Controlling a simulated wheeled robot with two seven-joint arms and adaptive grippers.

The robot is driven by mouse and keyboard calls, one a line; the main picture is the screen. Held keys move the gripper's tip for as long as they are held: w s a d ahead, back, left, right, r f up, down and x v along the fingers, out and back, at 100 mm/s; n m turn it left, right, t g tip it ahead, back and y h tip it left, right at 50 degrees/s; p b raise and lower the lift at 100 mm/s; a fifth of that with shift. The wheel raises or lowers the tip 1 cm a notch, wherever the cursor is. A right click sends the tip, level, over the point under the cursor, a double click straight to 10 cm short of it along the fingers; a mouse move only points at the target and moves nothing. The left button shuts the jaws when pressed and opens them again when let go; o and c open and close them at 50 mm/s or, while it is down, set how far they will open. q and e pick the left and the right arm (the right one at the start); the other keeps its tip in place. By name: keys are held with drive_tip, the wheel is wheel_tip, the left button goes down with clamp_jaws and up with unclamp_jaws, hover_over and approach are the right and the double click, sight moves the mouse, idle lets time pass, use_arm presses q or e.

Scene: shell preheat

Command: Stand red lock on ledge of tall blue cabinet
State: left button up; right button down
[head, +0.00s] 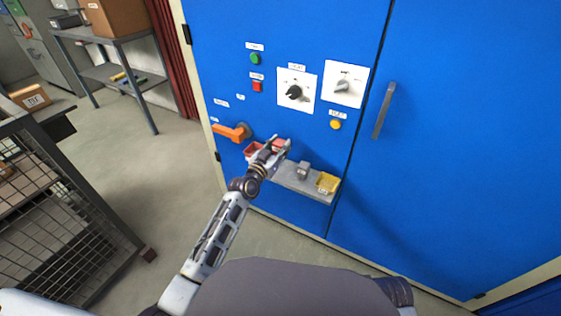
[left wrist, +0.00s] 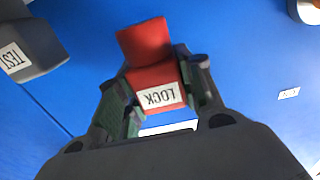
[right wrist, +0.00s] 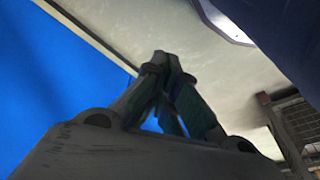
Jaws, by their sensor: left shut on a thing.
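The red lock (left wrist: 152,80), with a white LOCK label, is between the fingers of my left gripper (left wrist: 158,105), which is shut on it. In the head view the left gripper (head: 274,150) is in front of the tall blue cabinet (head: 230,60), and a bit of the red lock (head: 281,145) shows at its tips. The grey ledge (head: 290,181) runs below and right of the gripper. I cannot tell whether the lock touches it. My right gripper (right wrist: 165,62) is shut and empty in the right wrist view, its fingertips together, away from the lock.
Knobs and buttons are above. A mesh cage (head: 60,220) stands at left.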

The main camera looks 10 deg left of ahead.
use_arm(q)
drive_tip(key=shift+f, duration=0.8)
use_arm(e)
drive_tip(key=shift+a+r, duration=0.1)
drive_tip(key=shift+r, duration=0.4)
